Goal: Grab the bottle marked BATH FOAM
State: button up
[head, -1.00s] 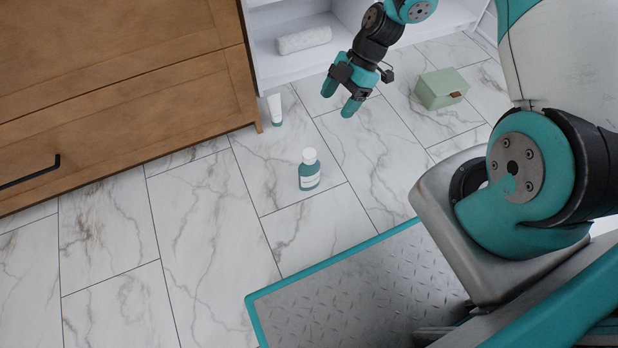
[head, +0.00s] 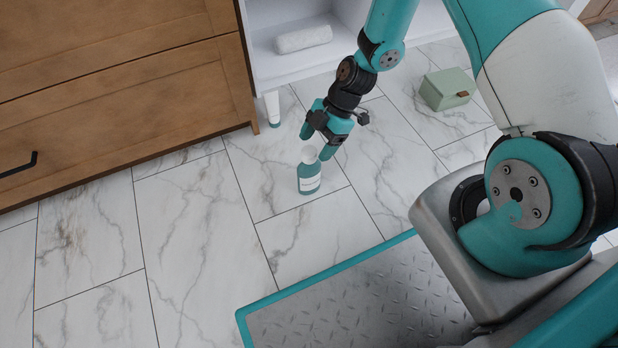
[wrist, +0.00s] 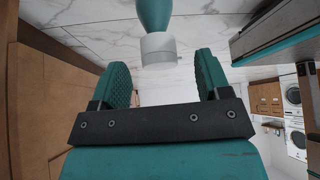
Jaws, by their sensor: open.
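A teal bottle (head: 309,178) with a white cap and a pale label stands upright on the marble floor. The label's print is too small to read. My gripper (head: 318,146) is open and empty, with its teal fingers at the height of the bottle's cap and just behind or above it in the head view. In the wrist view, the bottle (wrist: 155,20) and its white cap (wrist: 158,48) show beyond the fingertips, roughly centred between the two open fingers (wrist: 160,70). The cap seems to lie a little ahead of the fingers.
A white tube with a teal end (head: 272,108) stands beside the wooden cabinet (head: 120,90). A rolled white towel (head: 304,39) lies in the white shelf unit (head: 262,65). A green box (head: 446,90) sits on the floor to the right. Floor left of the bottle is clear.

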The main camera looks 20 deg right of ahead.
aim_at(311, 152)
jog(key=b+x, duration=0.3)
jog(key=x, duration=0.1)
jog(key=shift+w+d+f, duration=0.1)
jog(key=shift+d+f, duration=0.05)
jog(key=shift+d, duration=0.05)
jog(key=shift+a+f+b, duration=0.25)
jog(key=shift+a+b, duration=0.05)
jog(key=shift+b, duration=0.05)
jog(key=shift+r, duration=0.1)
grip_shut()
